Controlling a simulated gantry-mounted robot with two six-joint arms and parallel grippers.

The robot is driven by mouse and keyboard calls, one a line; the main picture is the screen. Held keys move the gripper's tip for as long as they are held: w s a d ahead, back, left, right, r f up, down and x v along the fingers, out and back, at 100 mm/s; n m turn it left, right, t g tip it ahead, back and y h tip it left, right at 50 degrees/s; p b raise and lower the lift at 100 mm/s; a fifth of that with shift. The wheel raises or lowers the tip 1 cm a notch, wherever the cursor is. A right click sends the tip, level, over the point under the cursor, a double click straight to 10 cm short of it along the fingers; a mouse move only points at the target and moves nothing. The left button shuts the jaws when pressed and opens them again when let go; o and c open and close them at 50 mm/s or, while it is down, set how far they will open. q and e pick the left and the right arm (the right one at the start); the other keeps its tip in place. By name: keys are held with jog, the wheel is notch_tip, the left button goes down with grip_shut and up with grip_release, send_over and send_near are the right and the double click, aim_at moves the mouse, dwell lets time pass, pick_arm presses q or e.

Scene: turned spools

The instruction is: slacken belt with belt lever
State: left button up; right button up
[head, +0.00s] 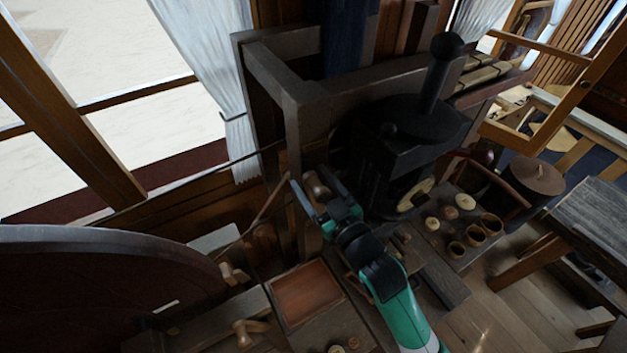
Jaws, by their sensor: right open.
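My right gripper (311,183) is in the middle of the head view, on its green arm. Its two fingers are apart, on either side of a turned wooden knob (317,186), which may be the end of the belt lever. I cannot tell whether the fingers touch it. A thin wooden rod (268,204) slants down to the left of the gripper. A dark line that looks like the belt (215,171) runs from above the big wheel (110,285) toward the dark wooden frame (291,105). Its tension cannot be judged. My left gripper is not in view.
A black machine with a tall round-topped handle (436,75) stands right of the gripper. A board (463,250) holds several turned pieces. A shallow brown tray (306,294) lies below the gripper. Wooden pegs (243,333) stand out at lower left.

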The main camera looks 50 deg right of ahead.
grip_shut()
dwell(0.3)
dwell(1.1)
